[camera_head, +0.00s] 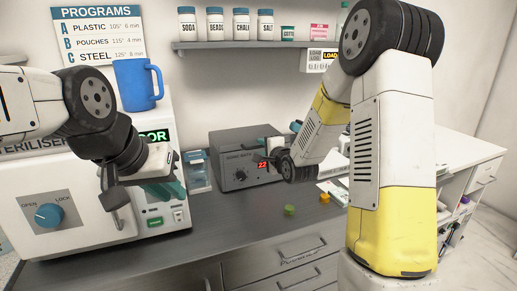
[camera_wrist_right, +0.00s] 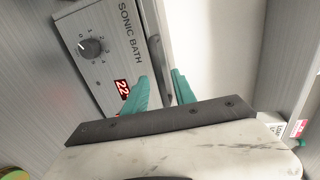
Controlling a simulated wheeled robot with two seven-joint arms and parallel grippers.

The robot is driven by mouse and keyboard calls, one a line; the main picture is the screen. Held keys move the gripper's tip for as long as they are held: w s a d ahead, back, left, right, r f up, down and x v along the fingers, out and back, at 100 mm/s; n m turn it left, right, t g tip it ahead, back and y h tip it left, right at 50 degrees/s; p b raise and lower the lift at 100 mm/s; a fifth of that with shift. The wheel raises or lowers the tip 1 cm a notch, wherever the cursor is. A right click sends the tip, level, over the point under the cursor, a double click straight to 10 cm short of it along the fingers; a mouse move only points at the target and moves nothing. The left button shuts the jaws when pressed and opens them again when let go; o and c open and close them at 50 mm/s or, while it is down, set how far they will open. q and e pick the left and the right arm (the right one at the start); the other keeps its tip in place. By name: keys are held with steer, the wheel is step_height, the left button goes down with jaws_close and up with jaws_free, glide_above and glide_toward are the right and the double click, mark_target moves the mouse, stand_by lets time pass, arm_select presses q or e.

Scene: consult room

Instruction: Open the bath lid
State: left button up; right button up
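The sonic bath (camera_head: 228,170) is a grey box on the counter with a knob and a red display reading 22. Its lid (camera_head: 240,139) looks shut; my right gripper and arm hide its right part. In the right wrist view the bath's front panel (camera_wrist_right: 95,60) stands at left, with the lid edge (camera_wrist_right: 157,45) beside it. My right gripper (camera_wrist_right: 167,82) has its teal fingers apart, with a dark bar-like edge between them. I cannot tell whether they touch it. My left gripper (camera_head: 168,182) hangs before the steriliser, away from the bath; its finger gap is unclear.
The steriliser (camera_head: 60,220) with a blue mug (camera_head: 137,85) on top stands at left. A shelf (camera_head: 250,44) with several jars is above the bath. A green piece (camera_head: 289,210) and an orange piece (camera_head: 324,198) lie on the counter (camera_head: 225,225), mostly clear in front.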

steer(key=shift+w+a+f, duration=0.1)
steer(key=shift+w+a, duration=0.05)
steer(key=shift+w, duration=0.3)
jaws_close()
stand_by(1.1)
